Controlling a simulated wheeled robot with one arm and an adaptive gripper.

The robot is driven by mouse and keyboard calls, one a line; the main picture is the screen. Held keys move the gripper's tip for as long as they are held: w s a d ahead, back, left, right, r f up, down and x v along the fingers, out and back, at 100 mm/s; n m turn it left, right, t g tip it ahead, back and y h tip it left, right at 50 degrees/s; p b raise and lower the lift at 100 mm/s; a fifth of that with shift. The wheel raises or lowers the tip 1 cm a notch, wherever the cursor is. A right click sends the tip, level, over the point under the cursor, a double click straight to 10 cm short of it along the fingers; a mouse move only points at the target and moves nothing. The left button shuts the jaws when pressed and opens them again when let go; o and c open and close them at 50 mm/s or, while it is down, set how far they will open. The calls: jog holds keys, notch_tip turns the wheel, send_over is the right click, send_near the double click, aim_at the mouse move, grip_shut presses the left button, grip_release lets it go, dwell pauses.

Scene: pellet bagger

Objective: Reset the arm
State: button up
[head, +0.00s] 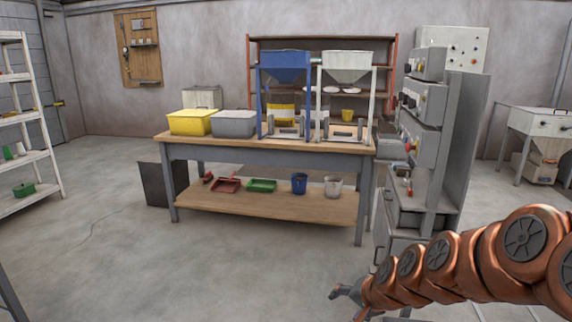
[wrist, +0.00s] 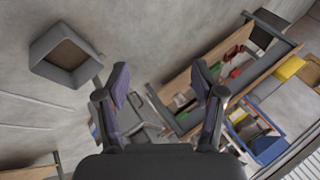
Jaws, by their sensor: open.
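My arm reaches in from the lower right of the head view, its copper-coloured links stretched low to the left. My gripper (head: 350,294) is at its end, near the bottom edge, over the floor and in front of the grey control cabinet. In the wrist view my gripper (wrist: 163,90) shows two dark fingers spread wide apart with nothing between them. The wrist picture is tilted, with the workbench lying slantwise behind the fingers. What lies below my gripper is cut off by the lower edge of the head view.
A workbench (head: 270,149) carries a yellow bin (head: 193,123), a grey bin (head: 234,124), a blue hopper (head: 284,67) and a white hopper (head: 347,66). The grey control cabinet (head: 455,150) stands right of it. A white shelf (head: 28,150) stands left. The floor (head: 190,255) before the bench is clear.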

jog(key=s+d+r+n+g+h+p, duration=0.1)
jog(key=s+r+p, duration=0.4)
jog(key=s, duration=0.6)
jog(key=s+d+r+n+g+h+p, duration=0.1)
jog(key=s+r+n+g+p, duration=0.2)
jog(key=s+r, duration=0.5)
jog(key=s+d+r+n+g+h+p, duration=0.1)
jog(key=s+r+g+p, duration=0.3)
jog(key=s, duration=1.1)
notch_tip(320, 180, up, 3)
jog(key=n+p, duration=0.1)
jog(key=p, duration=0.1)
jog(key=shift+d+n+h+p, duration=0.25)
jog(key=shift+n+h+p, duration=0.05)
jog(key=shift+p, duration=0.05)
